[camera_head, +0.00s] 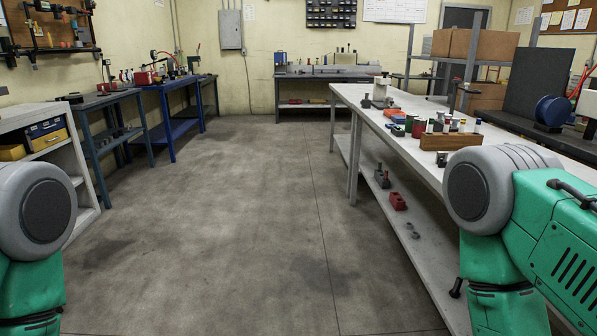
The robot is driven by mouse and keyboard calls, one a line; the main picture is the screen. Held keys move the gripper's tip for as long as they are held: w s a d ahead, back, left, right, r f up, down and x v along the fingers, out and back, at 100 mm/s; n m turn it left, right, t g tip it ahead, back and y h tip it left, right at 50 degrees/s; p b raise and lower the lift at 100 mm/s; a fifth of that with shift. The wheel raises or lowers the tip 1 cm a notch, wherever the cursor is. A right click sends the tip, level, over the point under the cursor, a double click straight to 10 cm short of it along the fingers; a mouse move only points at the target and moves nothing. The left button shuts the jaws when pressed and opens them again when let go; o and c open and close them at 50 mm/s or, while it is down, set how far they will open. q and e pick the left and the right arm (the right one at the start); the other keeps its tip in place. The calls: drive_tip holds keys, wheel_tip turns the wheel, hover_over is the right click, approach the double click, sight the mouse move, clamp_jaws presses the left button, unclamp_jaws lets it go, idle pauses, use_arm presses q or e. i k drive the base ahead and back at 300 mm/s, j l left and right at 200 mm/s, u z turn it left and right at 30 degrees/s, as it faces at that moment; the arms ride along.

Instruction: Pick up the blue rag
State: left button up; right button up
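I cannot make out a blue rag anywhere in the head view. Neither of my grippers is in view. Only green and grey links of my two arms show at the lower left and lower right.
A long white bench (400,110) with a lower shelf runs along the right, with a wooden block (450,141) and small parts on top. A grey shelf unit (50,160) stands at left. A dark bench (335,75) stands at the back. The floor (230,200) between is clear.

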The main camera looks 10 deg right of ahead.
sight(398, 119)
drive_tip(key=i+j+z, duration=0.1)
drive_tip(key=i+z, duration=0.3)
drive_tip(key=i, duration=0.2)
drive_tip(key=i+j+z, duration=0.35)
drive_tip(key=i, duration=0.2)
drive_tip(key=i+j+z, duration=0.4)
drive_tip(key=i, duration=0.15)
drive_tip(key=i+j+z, duration=0.1)
drive_tip(key=z, duration=1.15)
drive_tip(key=i+j+z, duration=0.15)
drive_tip(key=j+z, duration=0.25)
drive_tip(key=j, duration=0.2)
drive_tip(key=j+z, duration=0.4)
drive_tip(key=j, duration=0.25)
drive_tip(key=j+z, duration=0.4)
drive_tip(key=j, duration=0.25)
drive_tip(key=k+j+z, duration=0.15)
drive_tip(key=j+z, duration=0.25)
drive_tip(key=j, duration=0.2)
